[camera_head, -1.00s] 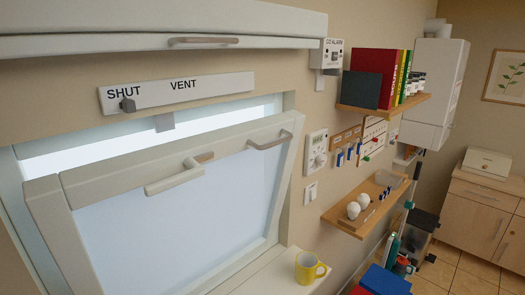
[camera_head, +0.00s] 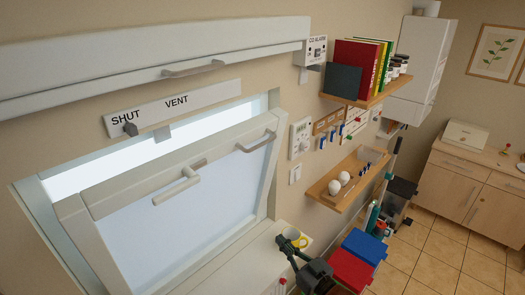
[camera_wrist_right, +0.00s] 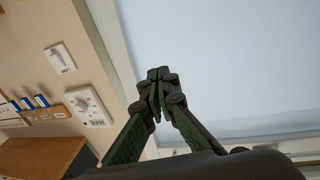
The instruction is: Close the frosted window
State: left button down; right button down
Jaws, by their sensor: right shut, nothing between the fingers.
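The frosted window (camera_head: 165,210) is tilted inward at its top, with a bright gap between the sash and the frame above. A lever handle (camera_head: 178,186) and a grey pull bar (camera_head: 257,142) sit on its top rail. My right gripper (camera_head: 284,241) is shut and empty, low in front of the sill by the window's lower right corner, apart from the pull bar. In the right wrist view its fingertips (camera_wrist_right: 157,78) meet in front of the pale pane (camera_wrist_right: 235,65); contact cannot be told. My left gripper is out of view.
A SHUT/VENT strip (camera_head: 190,107) above the window has its knob (camera_head: 131,128) under SHUT. Shelves (camera_head: 346,180) and a thermostat (camera_head: 300,138) are on the wall to the right. Red (camera_head: 349,272) and blue boxes (camera_head: 364,247) stand below.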

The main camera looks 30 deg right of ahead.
jog(key=s+r+n+t+y, duration=0.1)
jog(key=s+r+t+y, duration=0.2)
jog(key=r, duration=0.9)
jog(key=s+r+n+t+y, duration=0.2)
jog(key=r+t+y, duration=0.2)
jog(key=r, duration=0.7)
jog(key=w+a+r+p, duration=0.4)
jog(key=w+r, duration=0.3)
jog(key=w, duration=0.3)
jog(key=shift+w+a+p, duration=0.35)
jog(key=shift+p, duration=0.55)
jog(key=shift+m, duration=0.3)
